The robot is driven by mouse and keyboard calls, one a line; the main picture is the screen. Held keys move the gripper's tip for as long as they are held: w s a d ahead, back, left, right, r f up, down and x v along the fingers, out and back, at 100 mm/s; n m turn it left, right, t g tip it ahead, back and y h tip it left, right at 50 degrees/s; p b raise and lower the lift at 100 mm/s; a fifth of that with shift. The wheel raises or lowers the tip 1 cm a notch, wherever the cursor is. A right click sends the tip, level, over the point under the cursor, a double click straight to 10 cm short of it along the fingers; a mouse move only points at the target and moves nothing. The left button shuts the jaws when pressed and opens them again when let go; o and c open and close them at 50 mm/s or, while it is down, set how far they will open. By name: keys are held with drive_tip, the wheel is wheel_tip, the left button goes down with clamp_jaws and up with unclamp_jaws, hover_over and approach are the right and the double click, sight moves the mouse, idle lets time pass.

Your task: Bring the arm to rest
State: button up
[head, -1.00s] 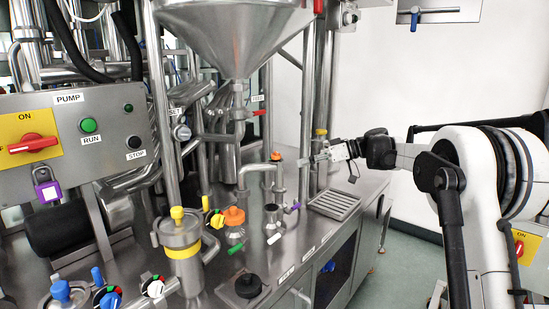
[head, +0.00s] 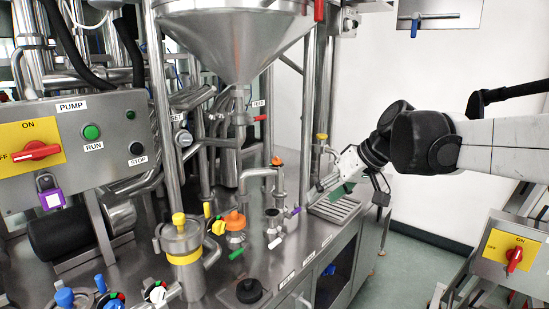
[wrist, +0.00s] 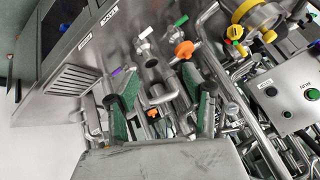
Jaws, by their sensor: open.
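My gripper (head: 332,190) is open and empty, with a green pad showing on a finger. In the head view my arm reaches in from the right and the gripper tilts down to the left, in front of the slotted drain grate (head: 335,208). In the wrist view both green-padded fingers of my gripper (wrist: 160,105) stand wide apart. Nothing is between the pads at close range; pipes and an orange knob (wrist: 186,49) show beyond them. Whether a fingertip touches the bench cannot be told.
The steel bench (head: 325,235) carries an orange-capped valve (head: 235,222), a yellow-capped vessel (head: 181,245) and pipes. A large funnel (head: 235,40) hangs above. A pump panel (head: 90,150) stands left. A red-switch box (head: 511,255) is at lower right. A white wall and open floor lie behind.

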drive_tip(key=s+d+f+m+t+h, duration=0.1)
drive_tip(key=s+d+f+h, duration=0.1)
drive_tip(key=s, duration=0.6)
drive_tip(key=s+d+f+m+h+p, duration=0.1)
drive_tip(key=s+d+f+m+h, duration=0.1)
drive_tip(key=s, duration=0.6)
drive_tip(key=s+d+f+m+t+h, duration=0.1)
drive_tip(key=s+d+f+h, duration=0.1)
drive_tip(key=s+d+f, duration=0.2)
drive_tip(key=s+f, duration=0.2)
drive_tip(key=s, duration=0.2)
drive_tip(key=shift+m+t, duration=0.3)
